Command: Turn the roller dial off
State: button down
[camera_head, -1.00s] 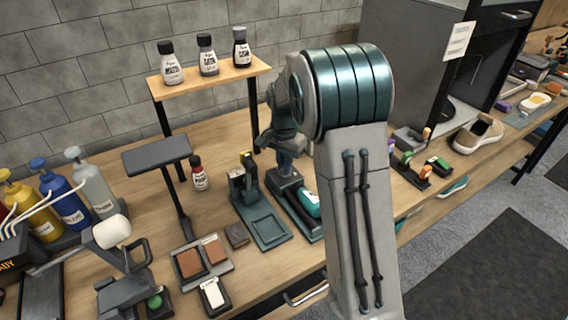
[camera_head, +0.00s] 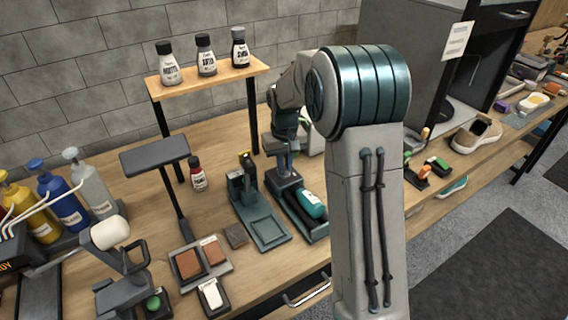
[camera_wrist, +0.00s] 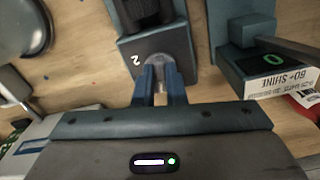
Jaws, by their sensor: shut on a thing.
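The roller dial (camera_wrist: 158,66) is a small grey knob at the end of a dark teal plate in the wrist view. A white "2" is marked on the plate beside it. My gripper (camera_wrist: 160,84) has its two blue fingers closed around the knob, one on each side. A black cylinder, apparently the roller (camera_wrist: 136,12), sits farther along the same plate. In the head view my gripper (camera_head: 286,166) reaches down to the back end of a dark unit (camera_head: 284,183). The dial itself is too small and covered to make out there.
A neighbouring unit (camera_wrist: 245,62) with a green "0" and a label stands close right in the wrist view. A bottle shelf (camera_head: 208,76) stands behind left, and shoes (camera_head: 476,134) lie right.

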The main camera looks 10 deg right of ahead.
aim_at(285, 167)
jog(key=shift+n, duration=1.1)
jog(key=c, duration=1.5)
grip_release()
notch_tip(285, 167, up, 14)
jog(key=shift+f, duration=0.1)
